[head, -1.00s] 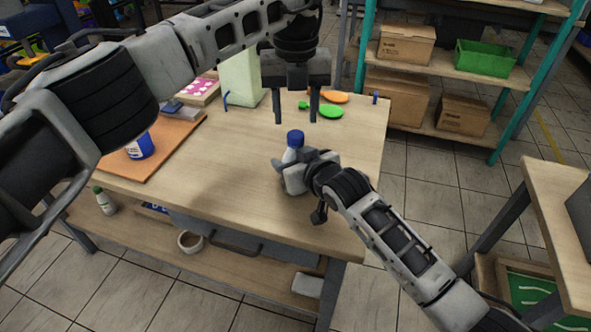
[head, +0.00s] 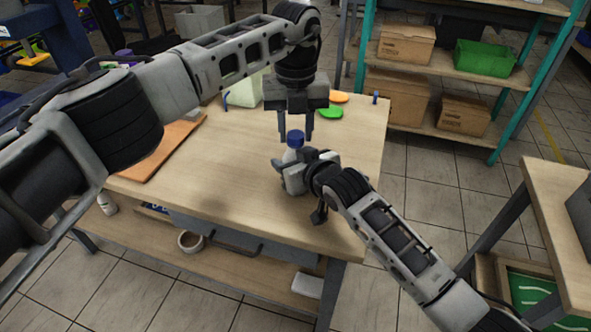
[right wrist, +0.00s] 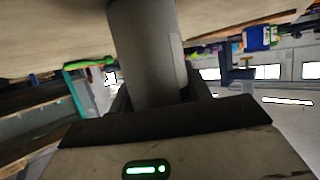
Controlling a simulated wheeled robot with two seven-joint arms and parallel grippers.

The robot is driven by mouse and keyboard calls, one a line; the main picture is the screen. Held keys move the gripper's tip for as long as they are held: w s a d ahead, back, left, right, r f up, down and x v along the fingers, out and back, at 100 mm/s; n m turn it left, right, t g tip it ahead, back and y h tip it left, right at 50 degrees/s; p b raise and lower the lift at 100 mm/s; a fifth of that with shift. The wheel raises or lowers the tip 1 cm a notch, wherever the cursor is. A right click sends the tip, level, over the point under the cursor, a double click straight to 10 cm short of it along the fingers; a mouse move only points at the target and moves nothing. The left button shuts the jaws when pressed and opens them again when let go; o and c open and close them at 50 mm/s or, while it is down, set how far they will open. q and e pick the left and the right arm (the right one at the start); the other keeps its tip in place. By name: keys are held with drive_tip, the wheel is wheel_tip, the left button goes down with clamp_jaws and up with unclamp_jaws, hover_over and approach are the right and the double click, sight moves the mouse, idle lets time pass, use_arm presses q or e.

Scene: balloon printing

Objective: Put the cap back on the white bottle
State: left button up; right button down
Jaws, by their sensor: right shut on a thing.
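The white bottle (head: 290,156) stands on the table, largely hidden by my right gripper (head: 290,174), which is shut on it. In the right wrist view the bottle's shaded body (right wrist: 148,50) rises between the fingers of my right gripper. The blue cap (head: 295,137) is at the bottle's top; I cannot tell how firmly it sits. My left gripper (head: 295,136) points down over the cap, open, its fingers spread to either side of it. I cannot tell whether they touch the cap.
The wooden table (head: 220,170) is bare in front and to the left of the bottle. An orange-brown board (head: 165,150) lies at its left, partly behind my left arm. Green (head: 330,112) and orange (head: 340,97) flat pieces lie behind the left gripper. A shelf (head: 450,65) stands behind.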

use_arm(q)
drive_tip(key=shift+o, duration=1.2)
drive_tip(key=shift+r, duration=2.3)
drive_tip(key=shift+o, duration=0.2)
drive_tip(key=o, duration=0.5)
drive_tip(key=shift+r, duration=0.1)
wheel_tip(320, 180, up, 12)
drive_tip(key=shift+f, duration=0.1)
